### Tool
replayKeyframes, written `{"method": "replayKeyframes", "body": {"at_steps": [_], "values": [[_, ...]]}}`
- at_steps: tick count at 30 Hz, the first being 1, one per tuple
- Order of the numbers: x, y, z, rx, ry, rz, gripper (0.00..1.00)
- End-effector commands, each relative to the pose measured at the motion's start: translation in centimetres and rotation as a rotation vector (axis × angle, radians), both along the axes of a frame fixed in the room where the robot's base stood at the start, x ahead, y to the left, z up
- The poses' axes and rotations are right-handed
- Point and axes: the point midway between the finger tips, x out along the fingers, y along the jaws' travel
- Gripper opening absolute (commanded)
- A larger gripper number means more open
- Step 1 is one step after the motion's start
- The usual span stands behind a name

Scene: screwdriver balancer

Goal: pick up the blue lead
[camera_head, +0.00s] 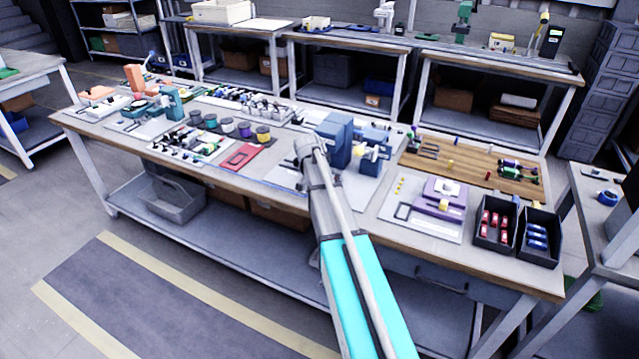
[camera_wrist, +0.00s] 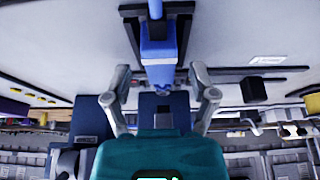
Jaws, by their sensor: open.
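In the wrist view, a long blue piece (camera_wrist: 159,48) runs down from the top edge, between the fingertips of my gripper (camera_wrist: 158,72). It narrows toward a darker blue end. It looks like the blue lead, but I cannot tell for certain. My gripper's two fingers stand apart on either side of it, with a visible gap on each side. In the head view, my gripper (camera_head: 306,142) is over the middle of the workbench, just left of a blue block-shaped fixture (camera_head: 337,140). My arm hides part of that area, and I cannot make out the lead there.
The workbench (camera_head: 520,276) is crowded. A purple fixture (camera_head: 443,194), a wooden board (camera_head: 470,165) and black bins of red (camera_head: 495,222) and blue parts (camera_head: 537,238) are at right.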

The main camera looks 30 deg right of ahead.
Motion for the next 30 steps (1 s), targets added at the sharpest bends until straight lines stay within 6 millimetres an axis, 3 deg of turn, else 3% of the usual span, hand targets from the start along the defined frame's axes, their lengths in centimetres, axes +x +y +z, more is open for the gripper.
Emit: {"method": "replayKeyframes", "body": {"at_steps": [5,6,18,30], "values": [[0.0,0.01,0.0,0.0,0.0,0.0,0.74],[0.0,0.01,0.0,0.0,0.0,0.0,0.71],[0.0,0.02,-0.01,0.0,0.0,0.0,0.0],[0.0,0.0,0.2,0.0,0.0,0.0,0.0]]}}
